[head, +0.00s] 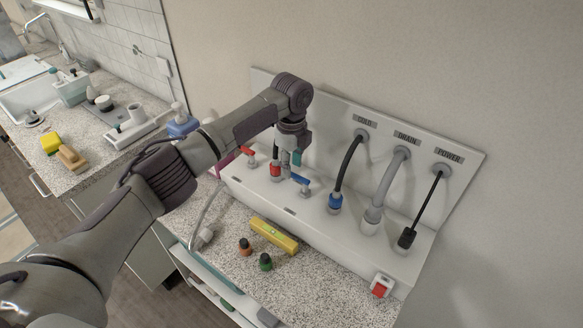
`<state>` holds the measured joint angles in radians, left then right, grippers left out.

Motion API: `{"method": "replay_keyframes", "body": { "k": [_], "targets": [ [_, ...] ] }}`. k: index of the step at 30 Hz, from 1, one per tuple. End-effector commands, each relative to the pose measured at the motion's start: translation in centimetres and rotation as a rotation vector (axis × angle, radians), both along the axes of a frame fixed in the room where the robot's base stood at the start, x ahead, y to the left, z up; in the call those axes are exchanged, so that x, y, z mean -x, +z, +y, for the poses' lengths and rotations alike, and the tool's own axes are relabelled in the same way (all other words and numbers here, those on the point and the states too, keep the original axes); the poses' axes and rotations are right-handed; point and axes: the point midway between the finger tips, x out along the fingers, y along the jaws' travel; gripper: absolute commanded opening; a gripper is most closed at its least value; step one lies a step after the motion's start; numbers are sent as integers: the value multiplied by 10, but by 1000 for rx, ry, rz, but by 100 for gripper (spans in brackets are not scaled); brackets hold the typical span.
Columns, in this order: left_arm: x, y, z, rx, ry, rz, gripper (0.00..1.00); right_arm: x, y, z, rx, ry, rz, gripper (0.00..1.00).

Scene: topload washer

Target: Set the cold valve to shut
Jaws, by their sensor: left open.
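The cold valve (303,187) has a blue lever on a small metal body and sits on the white utility panel (340,233). Its lever slants from upper left to lower right in the head view. My left gripper (294,158) points down just above and behind this lever, open. I cannot tell whether it touches the lever. A second valve with a red lever (247,153) stands to the left, partly behind my left arm. My right gripper is not in view.
A blue-ended hose (335,203) under the COLD label, a grey drain hose (371,221) and a black power plug (407,238) stand to the right. A red switch (380,287) is at the front right.

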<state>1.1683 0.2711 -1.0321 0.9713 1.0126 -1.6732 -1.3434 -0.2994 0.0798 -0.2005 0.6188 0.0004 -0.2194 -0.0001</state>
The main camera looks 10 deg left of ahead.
Motion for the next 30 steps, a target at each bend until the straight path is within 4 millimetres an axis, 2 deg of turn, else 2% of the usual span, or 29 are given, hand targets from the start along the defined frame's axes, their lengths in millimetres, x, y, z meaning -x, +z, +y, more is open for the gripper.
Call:
{"method": "replay_keyframes", "body": {
  "k": [9, 13, 19, 30],
  "targets": [
    [-1, 69, 0, 1, -1, -4, 42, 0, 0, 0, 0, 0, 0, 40],
    [-1, 89, 0, 1, -1, -3, 42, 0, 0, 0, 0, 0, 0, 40],
    [0, 102, 0, 0, -1, -1, 42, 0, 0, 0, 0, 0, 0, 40],
    [0, 103, 0, 0, -1, 0, 42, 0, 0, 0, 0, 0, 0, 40]
  ]
}}
